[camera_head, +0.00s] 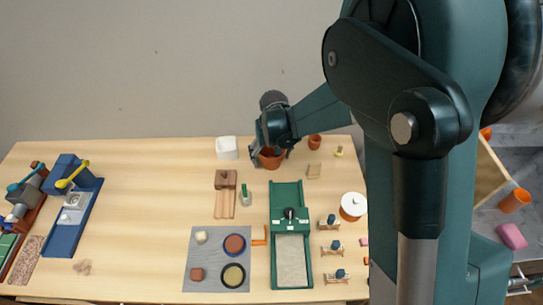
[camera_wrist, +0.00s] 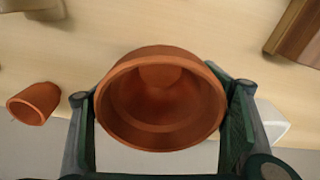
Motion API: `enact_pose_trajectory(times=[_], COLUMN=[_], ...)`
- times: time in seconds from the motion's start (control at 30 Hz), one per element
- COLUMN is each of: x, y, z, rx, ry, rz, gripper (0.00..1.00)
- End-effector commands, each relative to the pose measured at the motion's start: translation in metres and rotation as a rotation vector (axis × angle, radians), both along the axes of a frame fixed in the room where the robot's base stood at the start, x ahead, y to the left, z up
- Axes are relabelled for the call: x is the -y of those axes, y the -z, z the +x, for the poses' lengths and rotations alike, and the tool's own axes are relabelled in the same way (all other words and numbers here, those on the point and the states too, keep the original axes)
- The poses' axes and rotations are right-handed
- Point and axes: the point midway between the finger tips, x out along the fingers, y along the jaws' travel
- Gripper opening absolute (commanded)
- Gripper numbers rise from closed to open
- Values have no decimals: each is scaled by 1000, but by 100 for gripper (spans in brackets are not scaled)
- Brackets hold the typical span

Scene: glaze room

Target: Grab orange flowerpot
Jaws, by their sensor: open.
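The orange flowerpot (camera_head: 270,163) stands near the back edge of the wooden table, by the wall. My gripper (camera_head: 271,155) is down at it, with a finger on each side. In the wrist view, the flowerpot (camera_wrist: 160,100) fills the space between the two fingers of my gripper (camera_wrist: 162,95), and I look into its empty mouth. The fingers lie close to the rim on both sides; I cannot tell whether they touch it. The gripper partly hides the pot in the head view.
A smaller orange pot (camera_head: 314,142) stands to the right; it also shows in the wrist view (camera_wrist: 34,103). A white block (camera_head: 227,148) is close on the left. The left-centre table is clear.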

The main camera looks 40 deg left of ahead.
Motion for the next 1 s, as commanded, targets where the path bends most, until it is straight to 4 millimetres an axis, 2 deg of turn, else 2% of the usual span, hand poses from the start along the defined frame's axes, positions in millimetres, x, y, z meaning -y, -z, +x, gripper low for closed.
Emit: enact_pose_trajectory(times=[0.3, 0.53, 0.83, 1.0], x=[0, 0, 0, 0], y=[0, 0, -2, -10], z=[0, 0, 0, 0], rx=[0, 0, 0, 0], ry=[0, 0, 0, 0], rz=[0, 0, 0, 0], gripper=[71, 43, 42, 42])
